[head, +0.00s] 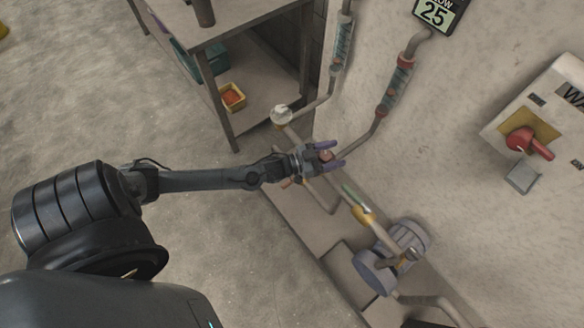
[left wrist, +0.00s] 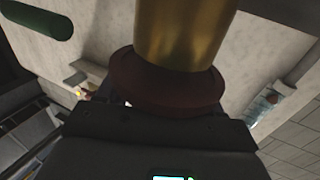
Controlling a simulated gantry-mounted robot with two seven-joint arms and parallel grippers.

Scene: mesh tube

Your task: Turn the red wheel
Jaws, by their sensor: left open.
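The red wheel (head: 326,156) is small in the head view and sits on the pipework at the foot of the wall. My left gripper (head: 328,157) is open, with its two purple fingers on either side of the wheel. In the left wrist view the wheel (left wrist: 165,90) is a dark red disc below a brass stem (left wrist: 185,35), close in front of my gripper's dark body. The fingers do not show clearly there, so I cannot tell whether they touch the rim. My right gripper is not in view.
A pump (head: 380,270) and a yellow fitting (head: 363,214) lie along the pipe to the lower right. A red switch (head: 527,142) is on the wall panel.

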